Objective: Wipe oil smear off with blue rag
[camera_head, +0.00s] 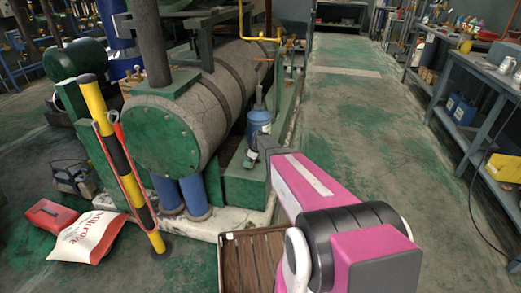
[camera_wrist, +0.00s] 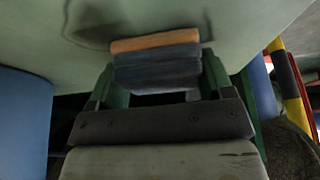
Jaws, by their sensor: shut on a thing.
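In the wrist view, my gripper (camera_wrist: 158,80) has its green fingers closed on a folded cloth, the blue rag (camera_wrist: 158,72). The rag is dark blue-grey with an orange layer along its far edge. That edge is at or very close to a pale green surface (camera_wrist: 250,25); I cannot tell whether it touches. A dark oil smear (camera_wrist: 88,32) shows on this surface, left of and around the rag's far edge. In the head view, my pink arm reaches forward beside the large tank, and the gripper's end is small and hard to make out there.
A grey horizontal tank with a green end plate (camera_head: 160,140) stands left of my arm. A blue bottle (camera_head: 260,120) is near the arm's end. A yellow-black post (camera_head: 120,160), a white sack (camera_head: 88,238) and a wooden crate (camera_head: 222,262) stand nearby. The right aisle floor (camera_head: 350,130) is clear.

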